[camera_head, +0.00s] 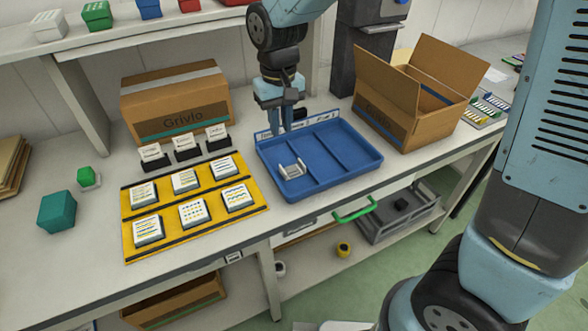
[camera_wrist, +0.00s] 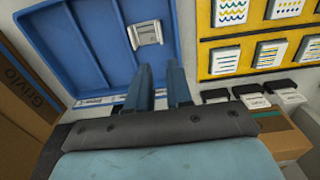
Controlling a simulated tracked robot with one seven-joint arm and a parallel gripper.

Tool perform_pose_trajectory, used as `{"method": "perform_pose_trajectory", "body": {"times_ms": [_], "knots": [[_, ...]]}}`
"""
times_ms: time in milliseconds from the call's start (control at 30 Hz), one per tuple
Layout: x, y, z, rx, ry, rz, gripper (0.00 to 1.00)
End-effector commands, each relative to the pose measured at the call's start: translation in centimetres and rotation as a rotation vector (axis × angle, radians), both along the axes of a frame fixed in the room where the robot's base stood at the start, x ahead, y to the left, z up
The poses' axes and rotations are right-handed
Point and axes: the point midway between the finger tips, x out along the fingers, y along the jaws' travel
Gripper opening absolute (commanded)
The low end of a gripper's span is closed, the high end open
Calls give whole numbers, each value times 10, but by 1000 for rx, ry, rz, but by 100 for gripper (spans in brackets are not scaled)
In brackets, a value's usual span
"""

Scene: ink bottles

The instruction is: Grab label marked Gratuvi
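Three small white cards in black holders stand in a row on the bench in the head view: a left card (camera_head: 150,152), a middle card (camera_head: 183,141) and a right card (camera_head: 216,132). Their print is too small to read, so I cannot tell which is marked Gratuvi. The same row shows at lower right in the wrist view (camera_wrist: 250,96). My gripper (camera_head: 280,130) points down over the back edge of the blue tray (camera_head: 333,182), right of the cards. In the wrist view my gripper (camera_wrist: 160,68) is open, with nothing between its fingers.
A white item (camera_head: 292,170) lies in the tray's left compartment. A yellow board (camera_head: 165,203) with several patterned tiles lies left of it. A closed Grivlo box (camera_head: 175,102) stands behind the cards. An open cardboard box (camera_head: 415,98) stands right of the tray.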

Motion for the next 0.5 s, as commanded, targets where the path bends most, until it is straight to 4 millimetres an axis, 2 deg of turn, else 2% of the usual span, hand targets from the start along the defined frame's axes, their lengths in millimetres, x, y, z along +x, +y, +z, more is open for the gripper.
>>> {"method": "perform_pose_trajectory", "body": {"times_ms": [300, 500], "knots": [[-1, 0, -52, -5, 5, 1, 20], [-1, 0, -77, -3, 3, 1, 20]]}}
